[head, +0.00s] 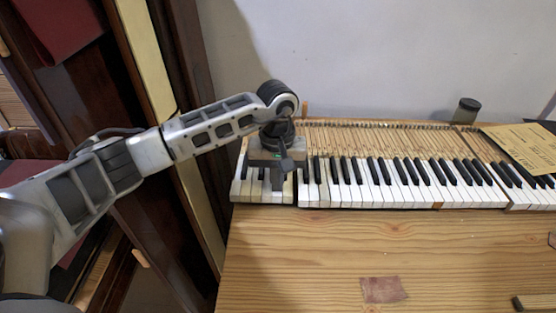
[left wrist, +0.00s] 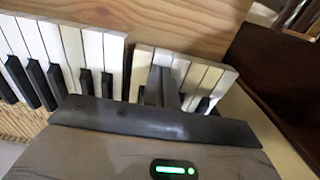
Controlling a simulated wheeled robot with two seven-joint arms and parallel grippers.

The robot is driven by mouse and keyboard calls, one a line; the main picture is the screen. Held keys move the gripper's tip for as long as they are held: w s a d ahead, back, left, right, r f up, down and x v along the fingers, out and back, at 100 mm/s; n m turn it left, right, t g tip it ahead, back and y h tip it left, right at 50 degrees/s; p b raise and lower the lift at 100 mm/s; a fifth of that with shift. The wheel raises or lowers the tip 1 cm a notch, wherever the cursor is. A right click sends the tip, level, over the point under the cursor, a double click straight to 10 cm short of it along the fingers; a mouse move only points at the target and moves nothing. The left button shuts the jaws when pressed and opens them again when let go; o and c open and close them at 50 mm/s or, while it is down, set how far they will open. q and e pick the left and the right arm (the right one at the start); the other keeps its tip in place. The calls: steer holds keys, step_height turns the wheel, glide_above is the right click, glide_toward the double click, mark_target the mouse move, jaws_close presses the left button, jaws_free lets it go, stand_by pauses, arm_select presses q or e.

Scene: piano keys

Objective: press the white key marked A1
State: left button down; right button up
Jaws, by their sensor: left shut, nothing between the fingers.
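The piano keyboard (head: 345,195) runs across the wooden table, with a short separate section of keys (head: 246,190) at its left end. No marking such as A1 is readable on any key. My left gripper (head: 277,183) points down over the short section, its fingers shut and empty. In the left wrist view the grey fingers (left wrist: 163,85) lie across the white keys of this section (left wrist: 205,80). The fingers hide part of the keys under them. I cannot tell whether they touch or press a key. My right gripper is in neither view.
A dark jar (head: 466,111) and a tan paper sheet (head: 520,145) sit at the back right. A reddish patch (head: 383,289) lies on the bare front of the wooden table (head: 310,250). Dark wooden furniture (head: 150,70) stands at the left.

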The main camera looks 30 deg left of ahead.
arm_select(q)
steer(key=shift+f+b, duration=0.3)
steer(key=shift+f, duration=0.2)
steer(key=shift+r+p, duration=0.85)
steer(key=shift+r, duration=0.8)
step_height(320, 180, up, 6)
steer(key=p, duration=0.3)
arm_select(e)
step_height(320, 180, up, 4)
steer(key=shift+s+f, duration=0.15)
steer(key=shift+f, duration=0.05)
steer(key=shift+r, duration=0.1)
